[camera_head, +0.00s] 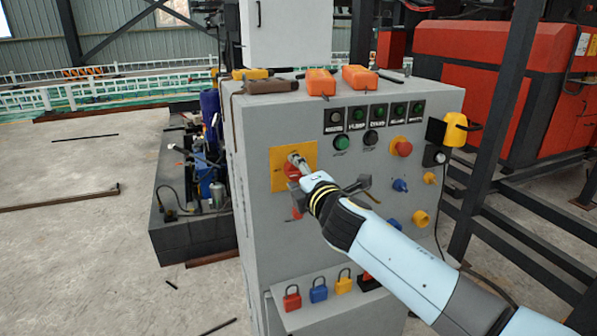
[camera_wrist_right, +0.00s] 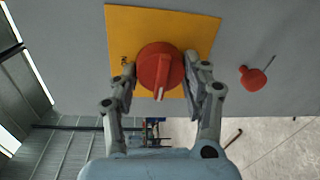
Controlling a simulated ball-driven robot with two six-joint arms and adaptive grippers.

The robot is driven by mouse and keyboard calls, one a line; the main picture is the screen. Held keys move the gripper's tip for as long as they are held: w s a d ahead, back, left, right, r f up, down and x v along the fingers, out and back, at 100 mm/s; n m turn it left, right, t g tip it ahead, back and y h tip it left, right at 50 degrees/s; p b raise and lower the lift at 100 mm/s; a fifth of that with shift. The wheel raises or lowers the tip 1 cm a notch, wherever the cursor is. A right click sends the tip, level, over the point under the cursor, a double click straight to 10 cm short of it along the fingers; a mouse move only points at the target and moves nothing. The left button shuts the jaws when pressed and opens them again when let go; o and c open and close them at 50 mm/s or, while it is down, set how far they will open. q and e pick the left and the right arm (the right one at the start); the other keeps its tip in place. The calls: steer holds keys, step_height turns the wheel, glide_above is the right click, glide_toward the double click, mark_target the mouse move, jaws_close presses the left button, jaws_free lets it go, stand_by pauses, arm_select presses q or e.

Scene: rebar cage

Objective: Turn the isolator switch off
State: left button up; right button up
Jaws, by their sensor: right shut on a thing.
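The isolator switch is a round red knob with a raised grip bar on a yellow plate (camera_head: 281,157), on the front of a grey control cabinet (camera_head: 255,230). In the head view the red knob (camera_head: 290,171) is partly hidden by my right gripper (camera_head: 295,163). In the right wrist view the knob (camera_wrist_right: 158,68) sits between the two fingers of the right gripper (camera_wrist_right: 161,82), which is shut on it. The grip bar stands roughly upright in that view, its pale tip at the lower end. My left gripper is not in view.
A red tag or lock (camera_wrist_right: 253,78) hangs beside the plate. Buttons and a red emergency stop (camera_head: 401,146) are on the cabinet's right. Padlocks (camera_head: 318,290) hang below. Orange devices (camera_head: 320,82) lie on top. A yellow lamp (camera_head: 455,130) sticks out at right.

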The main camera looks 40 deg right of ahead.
steer(key=shift+n, duration=0.3)
steer(key=o, duration=1.2)
steer(key=shift+c, duration=0.2)
steer(key=f+v, duration=0.1)
steer(key=v, duration=1.1)
steer(key=shift+r, duration=0.45)
steer(key=shift+a, duration=0.1)
